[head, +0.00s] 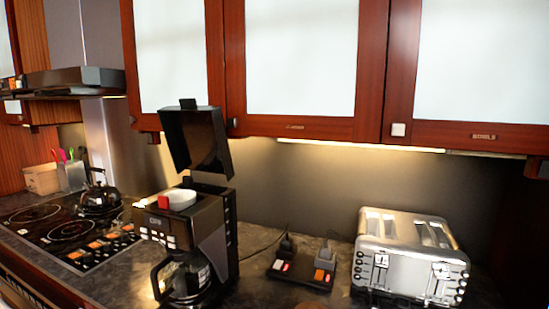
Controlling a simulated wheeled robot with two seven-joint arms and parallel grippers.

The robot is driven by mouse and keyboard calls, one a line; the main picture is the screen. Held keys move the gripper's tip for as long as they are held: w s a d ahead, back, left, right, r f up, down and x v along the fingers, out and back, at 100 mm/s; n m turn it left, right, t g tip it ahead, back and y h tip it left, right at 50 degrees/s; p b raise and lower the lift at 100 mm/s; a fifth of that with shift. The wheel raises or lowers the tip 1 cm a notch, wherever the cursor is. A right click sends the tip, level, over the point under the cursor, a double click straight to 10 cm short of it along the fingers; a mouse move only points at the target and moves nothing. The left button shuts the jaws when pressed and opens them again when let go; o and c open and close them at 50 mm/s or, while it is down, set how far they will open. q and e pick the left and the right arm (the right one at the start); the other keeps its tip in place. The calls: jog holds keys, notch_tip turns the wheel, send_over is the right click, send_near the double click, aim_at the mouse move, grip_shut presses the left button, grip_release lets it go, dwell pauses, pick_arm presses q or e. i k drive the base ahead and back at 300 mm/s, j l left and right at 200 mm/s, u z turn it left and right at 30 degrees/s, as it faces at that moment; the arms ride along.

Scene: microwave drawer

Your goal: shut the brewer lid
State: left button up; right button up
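The black coffee brewer (222,222) stands on the counter left of centre. Its black lid (197,140) is raised, tilted up above the body and open toward the left front. A white round piece with a red part (178,199) shows at the top opening. A glass carafe (184,278) with a black handle sits in the lower front of the brewer. Neither of my grippers shows in the head view.
A silver toaster (411,252) stands at the right. Between it and the brewer is a black power strip (303,271) with plugs and cords. A kettle (100,198) sits on the stovetop (62,228) at left. Wooden cabinets with pale panels (302,55) hang above, close to the lid.

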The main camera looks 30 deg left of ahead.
aim_at(196, 136)
jog(key=u, duration=1.55)
jog(key=j+z, duration=0.3)
jog(key=j, duration=0.25)
jog(key=j+z, duration=0.3)
jog(key=j, duration=0.25)
jog(key=i+j, duration=0.05)
